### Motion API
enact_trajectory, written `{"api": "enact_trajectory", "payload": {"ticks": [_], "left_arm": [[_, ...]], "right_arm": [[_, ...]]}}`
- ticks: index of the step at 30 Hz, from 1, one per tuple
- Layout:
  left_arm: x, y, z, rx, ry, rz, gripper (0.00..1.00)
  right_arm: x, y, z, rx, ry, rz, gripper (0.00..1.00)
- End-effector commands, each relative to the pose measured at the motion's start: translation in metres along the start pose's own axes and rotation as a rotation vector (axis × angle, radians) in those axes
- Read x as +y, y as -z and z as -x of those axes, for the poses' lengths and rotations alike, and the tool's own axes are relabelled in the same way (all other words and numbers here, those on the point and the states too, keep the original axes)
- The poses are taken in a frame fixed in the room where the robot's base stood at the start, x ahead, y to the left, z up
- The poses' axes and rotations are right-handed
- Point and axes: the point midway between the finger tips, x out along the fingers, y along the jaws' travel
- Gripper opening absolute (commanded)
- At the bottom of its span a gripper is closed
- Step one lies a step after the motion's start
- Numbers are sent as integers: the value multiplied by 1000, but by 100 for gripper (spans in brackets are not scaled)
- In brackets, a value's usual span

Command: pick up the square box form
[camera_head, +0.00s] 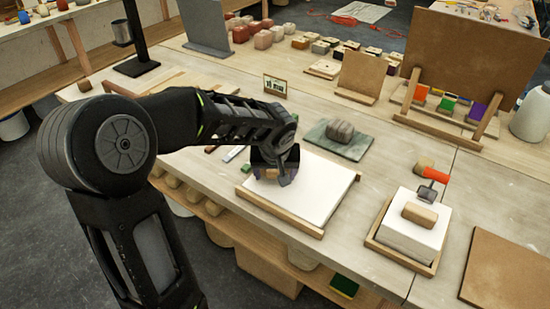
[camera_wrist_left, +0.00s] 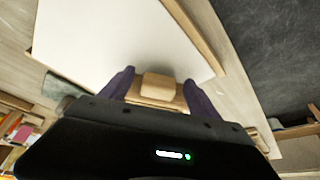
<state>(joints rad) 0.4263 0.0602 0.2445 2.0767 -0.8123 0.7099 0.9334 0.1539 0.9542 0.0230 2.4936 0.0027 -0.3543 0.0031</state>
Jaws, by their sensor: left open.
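A small tan wooden piece, which I take to be the square box form (camera_wrist_left: 158,87), shows between the fingers in the left wrist view. My left gripper (camera_wrist_left: 160,92) is open, with one purple finger on each side of it; I cannot tell whether they touch it. In the head view my left gripper (camera_head: 272,178) is low over the near-left part of a white board (camera_head: 315,190), and its fingers largely hide the piece. My right gripper is not in view.
A wooden strip (camera_head: 280,212) edges the white board's front. A grey block on a dark slab (camera_head: 352,147) lies behind. To the right, a tan block (camera_head: 420,214) sits on a white stack (camera_head: 408,236). A brown upright panel (camera_head: 470,60) stands at the back.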

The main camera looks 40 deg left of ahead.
Motion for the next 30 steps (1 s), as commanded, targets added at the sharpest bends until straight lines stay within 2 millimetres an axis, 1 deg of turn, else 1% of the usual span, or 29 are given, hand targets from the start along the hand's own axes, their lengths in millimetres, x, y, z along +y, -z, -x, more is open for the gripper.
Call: {"api": "enact_trajectory", "payload": {"ticks": [3, 4, 27, 30], "left_arm": [[0, 0, 0, 0, 0, 0, 71], [0, 0, 0, 0, 0, 0, 69], [0, 0, 0, 0, 0, 0, 6], [0, 0, 0, 0, 0, 0, 0]], "right_arm": [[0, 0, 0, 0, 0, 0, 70], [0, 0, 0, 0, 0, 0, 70], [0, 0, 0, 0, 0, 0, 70], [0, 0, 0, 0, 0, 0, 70]]}}
